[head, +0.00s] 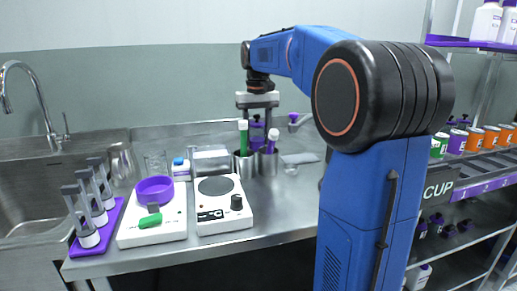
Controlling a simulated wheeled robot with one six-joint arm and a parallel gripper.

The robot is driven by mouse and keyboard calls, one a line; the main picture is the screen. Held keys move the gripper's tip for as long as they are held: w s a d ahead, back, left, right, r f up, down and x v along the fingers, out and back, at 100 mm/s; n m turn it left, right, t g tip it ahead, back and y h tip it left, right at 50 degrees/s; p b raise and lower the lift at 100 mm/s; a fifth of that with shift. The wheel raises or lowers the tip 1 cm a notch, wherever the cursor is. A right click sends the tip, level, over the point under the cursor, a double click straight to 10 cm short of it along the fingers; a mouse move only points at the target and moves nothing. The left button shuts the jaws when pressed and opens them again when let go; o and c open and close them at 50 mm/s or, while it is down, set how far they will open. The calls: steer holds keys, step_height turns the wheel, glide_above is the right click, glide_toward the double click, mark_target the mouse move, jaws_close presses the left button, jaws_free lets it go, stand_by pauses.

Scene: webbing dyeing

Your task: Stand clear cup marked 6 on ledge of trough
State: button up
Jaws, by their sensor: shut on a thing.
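My gripper (257,100) is above the back of the steel counter, fingers pointing down. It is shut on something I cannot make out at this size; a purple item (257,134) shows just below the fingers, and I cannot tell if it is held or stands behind. I cannot read a 6 on any cup. A small clear cup (291,166) stands on the counter to the right of the gripper, and a clear beaker (155,164) stands at the left. A clear, pale-rimmed box (211,160) left of the gripper may be the trough; its ledge is not clear.
Steel canisters (268,163) with green- and purple-topped items stand below my gripper. In front are a hotplate (222,212) and a white scale (133,235) with a purple ring (155,189). A sink (30,185) is at left; shelves (475,190) of bottles are at right.

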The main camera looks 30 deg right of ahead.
mark_target(257, 147)
steer(key=shift+f, duration=1.95)
steer(key=shift+f, duration=0.1)
steer(key=o, duration=1.2)
